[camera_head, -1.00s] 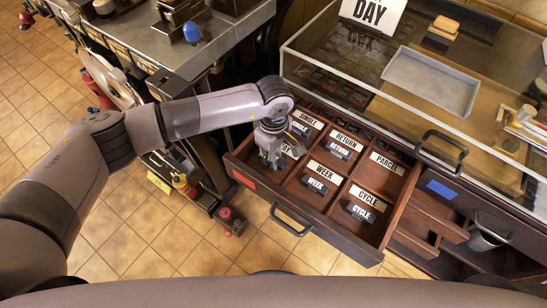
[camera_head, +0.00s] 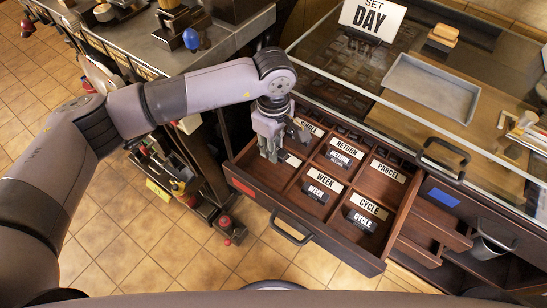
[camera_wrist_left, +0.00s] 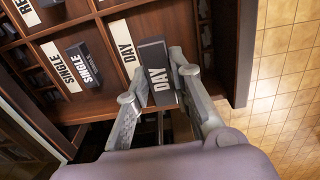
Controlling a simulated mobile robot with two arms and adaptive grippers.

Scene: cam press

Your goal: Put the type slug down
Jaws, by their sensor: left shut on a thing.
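My left gripper (camera_head: 269,152) is shut on the dark DAY type slug (camera_wrist_left: 158,72), seen between the fingers in the left wrist view. In the head view the gripper is over the front-left part of the open wooden drawer (camera_head: 262,205), and the hand hides the slug. The white DAY label (camera_wrist_left: 123,42) lies beside the slug in the wrist view, on the SINGLE side. I cannot tell whether the slug touches the compartment floor. My right gripper is not in view.
Other compartments hold slugs: SINGLE (camera_wrist_left: 83,65), RETURN (camera_head: 340,159), WEEK (camera_head: 317,193) and CYCLE (camera_head: 361,220). The PARCEL label (camera_head: 388,172) has no slug beside it. Dividers and the drawer front surround the gripper. A glass-topped counter with a grey tray (camera_head: 432,87) stands behind.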

